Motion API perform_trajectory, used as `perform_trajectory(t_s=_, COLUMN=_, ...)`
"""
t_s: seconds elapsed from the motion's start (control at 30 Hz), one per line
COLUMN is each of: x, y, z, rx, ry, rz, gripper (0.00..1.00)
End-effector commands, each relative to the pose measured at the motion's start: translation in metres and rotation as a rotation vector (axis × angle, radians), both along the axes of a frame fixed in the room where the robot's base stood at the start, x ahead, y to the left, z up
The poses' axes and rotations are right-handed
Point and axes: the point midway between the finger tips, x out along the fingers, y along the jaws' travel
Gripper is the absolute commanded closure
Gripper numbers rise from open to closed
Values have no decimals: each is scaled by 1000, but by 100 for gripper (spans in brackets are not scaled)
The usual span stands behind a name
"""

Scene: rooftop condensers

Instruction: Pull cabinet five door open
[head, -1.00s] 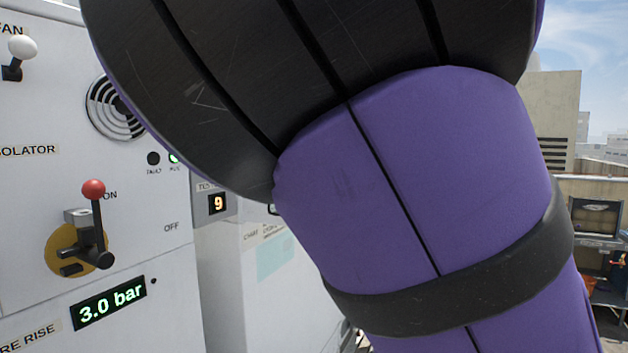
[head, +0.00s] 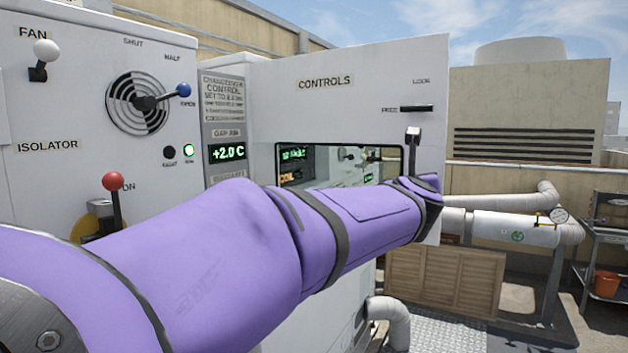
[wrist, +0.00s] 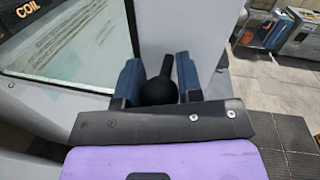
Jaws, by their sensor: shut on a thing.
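A pale grey cabinet door (head: 345,115) marked CONTROLS stands in the middle of the head view, with a dark-framed window. Lit green readouts and controls show through the glass. A dark upright handle (head: 413,145) is near its right edge, its lower part hidden by my arm. In the wrist view, my gripper (wrist: 158,84) has its two blue fingers closed around a black round-ended handle (wrist: 159,91). The door window (wrist: 65,35) lies to the left there, with a COIL label behind it. No cabinet number is readable, and how far the door stands from its frame is unclear.
On the left, a grey panel (head: 60,105) carries a white-knobbed FAN lever, a blue-knobbed vent lever and a red-knobbed isolator. Pale pipes (head: 510,228) and a slatted panel (head: 445,278) stand at right. Metal grating (head: 435,335) covers part of the floor.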

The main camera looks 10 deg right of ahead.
Motion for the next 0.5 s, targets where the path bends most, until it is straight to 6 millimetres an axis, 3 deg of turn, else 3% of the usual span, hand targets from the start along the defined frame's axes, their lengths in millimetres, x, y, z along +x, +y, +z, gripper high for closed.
perform_trajectory(t_s=0.5, x=-1, y=12, z=1, rx=5, ry=-3, rz=-18, gripper=100)
